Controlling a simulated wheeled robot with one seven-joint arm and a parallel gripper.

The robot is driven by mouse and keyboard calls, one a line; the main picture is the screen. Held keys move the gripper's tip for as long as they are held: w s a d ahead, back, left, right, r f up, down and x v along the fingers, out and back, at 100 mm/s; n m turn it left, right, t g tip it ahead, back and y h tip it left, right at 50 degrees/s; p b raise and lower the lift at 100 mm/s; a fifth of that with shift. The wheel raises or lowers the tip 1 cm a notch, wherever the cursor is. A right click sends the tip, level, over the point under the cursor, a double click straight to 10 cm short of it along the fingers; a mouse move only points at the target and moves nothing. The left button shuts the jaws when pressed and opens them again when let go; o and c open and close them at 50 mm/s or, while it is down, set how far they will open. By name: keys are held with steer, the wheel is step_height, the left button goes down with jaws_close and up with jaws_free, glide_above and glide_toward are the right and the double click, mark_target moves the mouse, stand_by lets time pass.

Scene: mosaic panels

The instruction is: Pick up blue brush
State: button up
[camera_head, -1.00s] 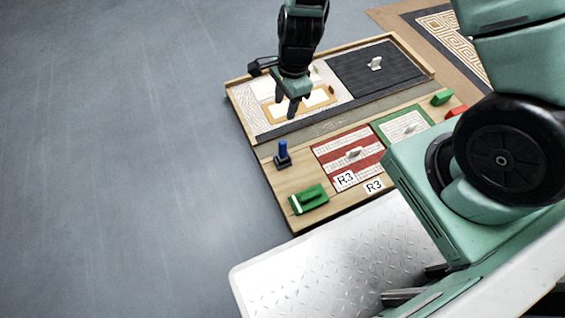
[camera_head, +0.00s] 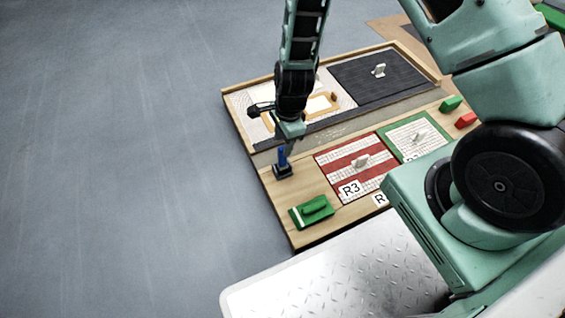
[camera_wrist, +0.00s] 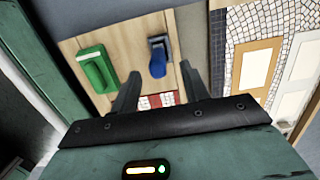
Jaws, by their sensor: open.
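The blue brush (camera_head: 282,158) stands upright on a dark base near the left edge of the wooden board. It also shows in the wrist view (camera_wrist: 157,62), ahead of my gripper and between the lines of its two fingers. My gripper (camera_head: 291,148) is open and empty, just above and beside the brush's blue handle in the head view. Its two fingers show apart in the wrist view (camera_wrist: 160,90). Whether a finger touches the brush I cannot tell.
A green block-like tool (camera_head: 312,211) lies near the brush, toward the front. A red-striped mosaic panel (camera_head: 338,163) and a green-framed panel (camera_head: 412,136) lie to the right. A tray with a dark panel (camera_head: 370,88) is behind. Small green (camera_head: 451,103) and red (camera_head: 466,120) blocks sit far right.

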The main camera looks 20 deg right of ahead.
mark_target(282, 147)
steer(key=shift+s+a+f+b, duration=0.1)
steer(key=shift+a+f+b, duration=0.05)
steer(key=shift+f+b, duration=1.1)
steer(key=shift+s+a+f+b, duration=0.1)
steer(key=shift+a+f+b, duration=0.05)
steer(key=shift+f+b, duration=1.1)
jaws_close()
